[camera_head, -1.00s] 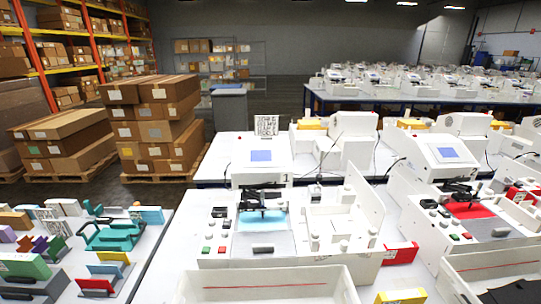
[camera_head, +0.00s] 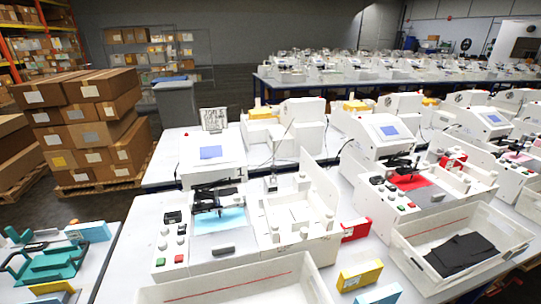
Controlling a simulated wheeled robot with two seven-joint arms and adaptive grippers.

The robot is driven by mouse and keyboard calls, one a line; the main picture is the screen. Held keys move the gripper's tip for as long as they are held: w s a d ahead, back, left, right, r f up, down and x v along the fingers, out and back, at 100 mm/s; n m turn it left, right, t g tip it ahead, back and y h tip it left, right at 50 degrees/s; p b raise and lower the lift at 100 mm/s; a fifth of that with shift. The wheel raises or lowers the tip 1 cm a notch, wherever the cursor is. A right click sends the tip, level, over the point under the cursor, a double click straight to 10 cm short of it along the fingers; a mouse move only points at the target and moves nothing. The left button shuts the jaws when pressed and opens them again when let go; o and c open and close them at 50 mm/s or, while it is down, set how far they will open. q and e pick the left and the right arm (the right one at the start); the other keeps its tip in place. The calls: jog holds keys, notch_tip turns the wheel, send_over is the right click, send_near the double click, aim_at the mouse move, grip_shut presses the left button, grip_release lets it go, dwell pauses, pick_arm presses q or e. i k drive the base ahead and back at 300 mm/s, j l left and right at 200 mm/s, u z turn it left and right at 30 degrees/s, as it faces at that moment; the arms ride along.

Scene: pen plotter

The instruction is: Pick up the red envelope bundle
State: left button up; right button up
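A small red block (camera_head: 355,230), which may be the red envelope bundle, lies on the white table between two plotter machines. It is to the right of the near plotter (camera_head: 300,212) and partly hidden by its side. Another red item (camera_head: 454,161) is at the right plotter, partly hidden by its parts. A flat red sheet (camera_head: 410,182) lies on that plotter's bed. Neither gripper shows in this view.
A yellow block (camera_head: 360,276) and a light blue block (camera_head: 380,295) lie in front of the red block. An open white bin (camera_head: 420,232) holds black items. Another white bin (camera_head: 240,290) is at the front. Stacked cartons (camera_head: 85,125) stand at the left.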

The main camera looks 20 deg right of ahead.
aim_at(360, 228)
jog(key=z, duration=1.35)
jog(key=l+u, duration=0.25)
jog(key=l, duration=0.15)
jog(key=k+l+u, duration=0.25)
jog(key=i+l, duration=0.1)
